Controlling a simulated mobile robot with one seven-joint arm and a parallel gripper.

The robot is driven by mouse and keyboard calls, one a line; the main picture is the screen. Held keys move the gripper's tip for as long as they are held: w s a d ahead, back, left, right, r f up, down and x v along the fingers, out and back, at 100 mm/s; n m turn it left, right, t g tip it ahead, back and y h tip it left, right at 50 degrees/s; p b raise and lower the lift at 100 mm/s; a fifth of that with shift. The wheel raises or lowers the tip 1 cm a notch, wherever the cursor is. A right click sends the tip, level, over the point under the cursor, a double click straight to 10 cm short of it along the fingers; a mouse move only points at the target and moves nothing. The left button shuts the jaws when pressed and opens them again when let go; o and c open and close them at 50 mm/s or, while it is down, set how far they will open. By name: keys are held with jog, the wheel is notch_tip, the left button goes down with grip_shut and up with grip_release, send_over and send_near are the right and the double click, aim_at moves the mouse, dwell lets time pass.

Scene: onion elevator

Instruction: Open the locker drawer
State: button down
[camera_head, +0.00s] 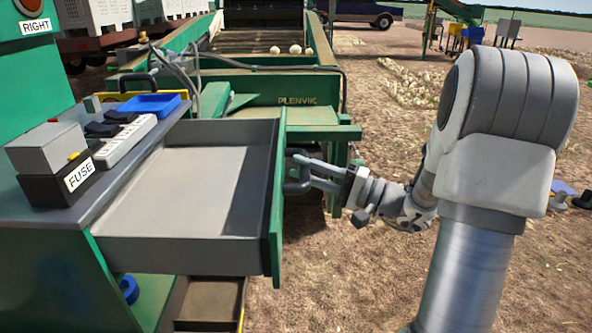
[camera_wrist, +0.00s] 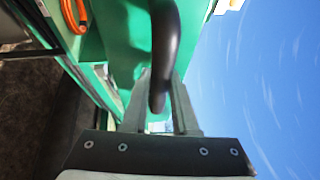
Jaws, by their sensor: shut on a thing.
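The locker drawer (camera_head: 190,192) is a grey, empty tray with a green front panel, pulled well out to the right from under the grey bench top. Its dark handle (camera_head: 297,172) is on the outer face of the front panel. My gripper (camera_head: 312,172) reaches in from the right, with its fingers at the handle. In the wrist view, the black curved handle (camera_wrist: 165,50) passes between the two fingers of my gripper (camera_wrist: 160,105), which is shut on it. The green front panel (camera_wrist: 120,45) shows behind it.
On the bench top (camera_head: 50,210) are a fuse box (camera_head: 58,165), a white switch strip (camera_head: 125,140) and a blue tray (camera_head: 150,104). The green Plenvik machine (camera_head: 290,100) stands behind the drawer. Bare ground (camera_head: 330,270) is free right of the drawer.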

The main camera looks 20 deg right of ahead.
jog(key=c, duration=0.7)
grip_release()
jog(key=p+v, duration=0.1)
jog(key=v, duration=1.6)
jog(key=shift+s+d+f, duration=0.1)
jog(key=shift+s, duration=0.05)
